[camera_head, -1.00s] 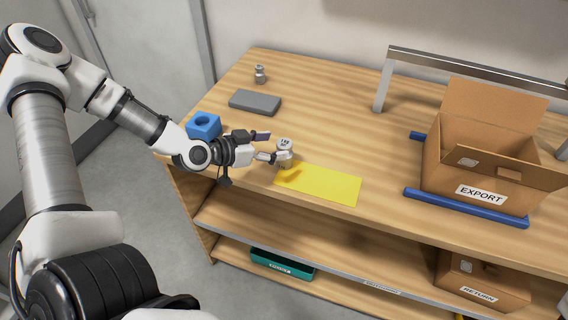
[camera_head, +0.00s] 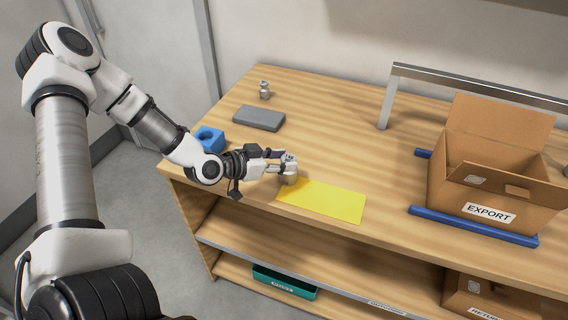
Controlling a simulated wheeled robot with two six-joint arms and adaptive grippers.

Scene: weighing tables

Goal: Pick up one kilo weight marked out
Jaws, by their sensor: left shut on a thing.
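A small grey metal weight (camera_head: 289,173) stands upright on the wooden table, just left of the yellow mat's upper left corner. My left gripper (camera_head: 285,166) is shut on this weight, with its fingers around the upper part. The marking on its top is too small to read now. A second, smaller metal weight (camera_head: 264,90) stands at the back left of the table, apart from the gripper. My right gripper does not show.
A yellow mat (camera_head: 325,203) lies right of the held weight. A blue holder (camera_head: 208,139) and a grey slab (camera_head: 258,118) are on the left. A metal frame (camera_head: 386,104) stands behind. A green tray (camera_head: 285,282) is below.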

